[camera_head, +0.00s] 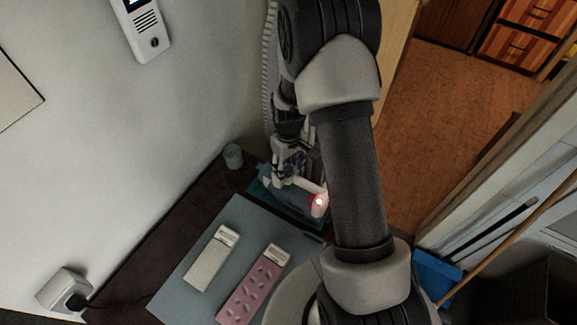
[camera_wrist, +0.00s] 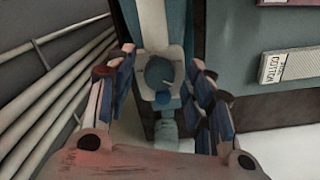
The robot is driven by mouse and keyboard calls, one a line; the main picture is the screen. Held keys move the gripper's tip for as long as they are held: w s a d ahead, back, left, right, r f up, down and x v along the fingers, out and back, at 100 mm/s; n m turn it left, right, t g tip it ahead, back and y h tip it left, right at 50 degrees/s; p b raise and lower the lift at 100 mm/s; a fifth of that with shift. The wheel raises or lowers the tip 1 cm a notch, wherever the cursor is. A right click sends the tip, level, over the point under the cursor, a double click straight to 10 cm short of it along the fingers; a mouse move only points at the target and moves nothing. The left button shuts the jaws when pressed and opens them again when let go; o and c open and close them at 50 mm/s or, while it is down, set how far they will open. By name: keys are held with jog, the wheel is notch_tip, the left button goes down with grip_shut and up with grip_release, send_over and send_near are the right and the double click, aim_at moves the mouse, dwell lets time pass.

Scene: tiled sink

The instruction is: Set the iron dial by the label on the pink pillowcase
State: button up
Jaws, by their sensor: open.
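The pink pillowcase (camera_head: 250,290) lies folded on the grey-blue mat, with a pale label (camera_head: 277,255) at its upper end. The label's print is too small to read in the head view. My gripper (camera_head: 288,165) is low over the teal object at the back of the counter, partly hidden by my arm. In the wrist view my gripper (camera_wrist: 160,95) is open, its fingers on either side of a round blue knob (camera_wrist: 158,72) on a pale base, which looks like the iron's dial. I cannot tell whether the fingers touch it, and no dial setting is readable.
A cream folded cloth (camera_head: 210,263) with its own label lies left of the pink one. A label reading COTTON (camera_wrist: 284,67) shows at the right of the wrist view. A small grey cup (camera_head: 233,156) stands near the wall. White rails (camera_wrist: 50,80) run along the gripper's left.

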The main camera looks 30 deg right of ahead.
aim_at(289, 169)
jog(key=shift+r, duration=0.1)
notch_tip(289, 169, up, 12)
dwell(0.5)
